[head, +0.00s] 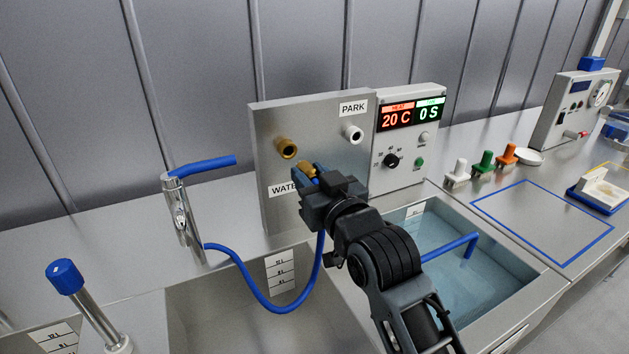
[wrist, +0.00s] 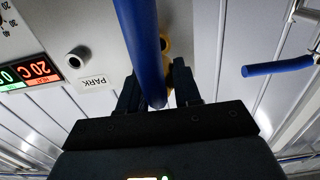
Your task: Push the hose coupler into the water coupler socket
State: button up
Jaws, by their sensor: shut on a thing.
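My gripper (head: 312,180) is shut on the brass hose coupler (head: 309,171), in front of the steel panel. The blue hose (head: 320,245) hangs below it. The brass water coupler socket (head: 287,148) sticks out of the panel, up and left of the coupler in the head view. A gap shows between coupler and socket there; the depth is hard to judge. In the wrist view the hose (wrist: 143,45) crosses in front of my fingers (wrist: 160,85) and hides most of the coupler. A brass part (wrist: 165,45) shows beside it; I cannot tell which one.
The pale park socket (head: 352,133) is empty, right of the water socket. A heater control box (head: 408,140) stands at the panel's right. A steel tap post (head: 181,220) carries the hose on the left. Basins lie in front, one with water (head: 465,275).

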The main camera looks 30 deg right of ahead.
aim_at(302, 163)
jog(key=shift+w, duration=1.95)
jog(key=shift+w+r+b, duration=0.1)
jog(key=shift+w+b, duration=0.2)
jog(key=shift+w, duration=1.05)
dwell(1.5)
jog(key=o, duration=1.4)
jog(key=shift+s, duration=0.1)
jog(key=shift+s+p, duration=1.05)
jog(key=shift+s, duration=2.35)
